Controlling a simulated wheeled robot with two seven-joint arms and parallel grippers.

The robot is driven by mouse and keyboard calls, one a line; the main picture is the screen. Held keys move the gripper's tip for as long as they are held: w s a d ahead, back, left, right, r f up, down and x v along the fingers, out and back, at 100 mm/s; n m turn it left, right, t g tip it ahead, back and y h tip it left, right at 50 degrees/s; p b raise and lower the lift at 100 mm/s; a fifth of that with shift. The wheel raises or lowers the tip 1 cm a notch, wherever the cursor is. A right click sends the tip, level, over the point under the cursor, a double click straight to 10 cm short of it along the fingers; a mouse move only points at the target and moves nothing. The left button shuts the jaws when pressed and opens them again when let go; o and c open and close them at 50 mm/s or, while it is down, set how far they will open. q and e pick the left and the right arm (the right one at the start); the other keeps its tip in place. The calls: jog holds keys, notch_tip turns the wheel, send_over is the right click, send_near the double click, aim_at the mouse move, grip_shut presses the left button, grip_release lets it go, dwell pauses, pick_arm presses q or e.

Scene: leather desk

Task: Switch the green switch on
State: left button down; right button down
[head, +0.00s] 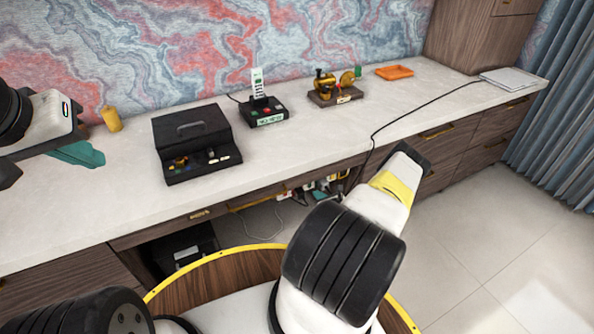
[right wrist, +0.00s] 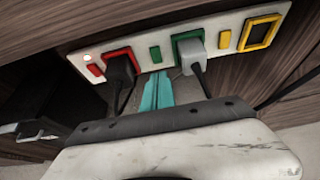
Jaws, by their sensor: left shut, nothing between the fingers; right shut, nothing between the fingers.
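The green switch (right wrist: 155,54) is a small upright rocker on a white power strip (right wrist: 139,44), left of the green socket (right wrist: 187,46). My right gripper (right wrist: 161,76) shows its teal fingers pressed together, with tips just below the green switch. I cannot tell whether they touch it. The switch's on or off position is not clear. My left gripper (head: 80,153) is shut and empty above the left of the desktop.
A black plug (right wrist: 122,64) sits in the red socket, beside a red switch (right wrist: 95,70). A grey plug (right wrist: 192,56) sits in the green socket. A yellow switch (right wrist: 224,40) and yellow socket (right wrist: 262,32) are to the right. Cables hang near my right fingers.

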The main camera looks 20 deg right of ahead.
aim_at(310, 187)
jog(key=shift+w+a+f, duration=0.1)
jog(key=shift+w+f, duration=0.05)
jog(key=shift+w, duration=0.8)
jog(key=shift+w+a+f, duration=0.1)
jog(key=shift+w, duration=0.85)
jog(key=shift+w, duration=0.2)
jog(key=shift+r, duration=0.85)
jog(key=shift+d, duration=0.1)
